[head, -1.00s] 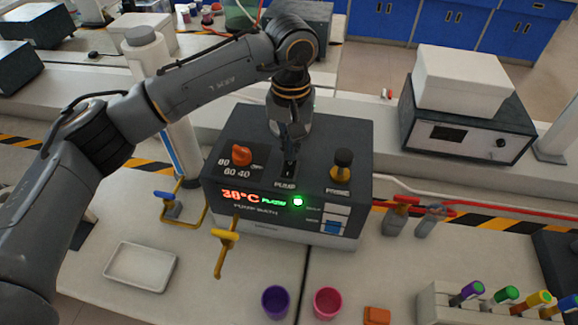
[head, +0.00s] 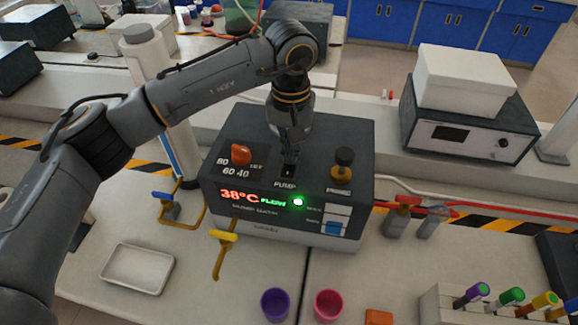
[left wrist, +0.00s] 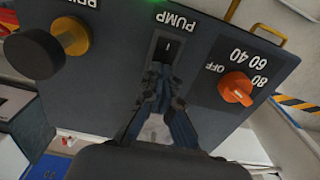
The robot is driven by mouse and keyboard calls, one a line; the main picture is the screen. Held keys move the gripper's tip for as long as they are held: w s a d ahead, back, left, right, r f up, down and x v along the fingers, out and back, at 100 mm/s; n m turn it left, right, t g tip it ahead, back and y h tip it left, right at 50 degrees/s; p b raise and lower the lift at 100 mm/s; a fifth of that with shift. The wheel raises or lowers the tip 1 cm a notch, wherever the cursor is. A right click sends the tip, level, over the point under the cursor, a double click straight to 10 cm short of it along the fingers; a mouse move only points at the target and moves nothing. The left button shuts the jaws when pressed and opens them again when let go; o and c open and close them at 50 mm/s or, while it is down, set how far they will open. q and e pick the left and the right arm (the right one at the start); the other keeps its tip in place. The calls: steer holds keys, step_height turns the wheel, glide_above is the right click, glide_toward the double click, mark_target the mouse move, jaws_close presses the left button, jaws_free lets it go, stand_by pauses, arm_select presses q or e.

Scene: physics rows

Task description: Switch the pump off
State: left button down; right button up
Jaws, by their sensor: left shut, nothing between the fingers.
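The dark pump bath unit (head: 235,190) stands on the bench with a lit red 38°C display (head: 238,197) and a glowing green lamp (head: 298,202). The black pump rocker switch (left wrist: 167,48) sits above the PUMP label in the head view. My left gripper (head: 289,160) is shut and empty, pointing down at the switch and partly hiding it in the head view. In the left wrist view its fingertips (left wrist: 163,72) are at the switch's near end; I cannot tell whether they touch it. My right gripper is not in view.
Yellow-handled (head: 223,237) and blue-handled valves stand in front and left. A white tray (head: 137,268), purple cup (head: 275,304) and pink cup (head: 328,304) are in front.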

arm_select(q)
steer(key=shift+f, duration=0.15)
steer(key=shift+r, duration=0.75)
steer(key=shift+r+p, duration=1.25)
steer(key=shift+r, duration=1.6)
steer(key=shift+f, duration=0.1)
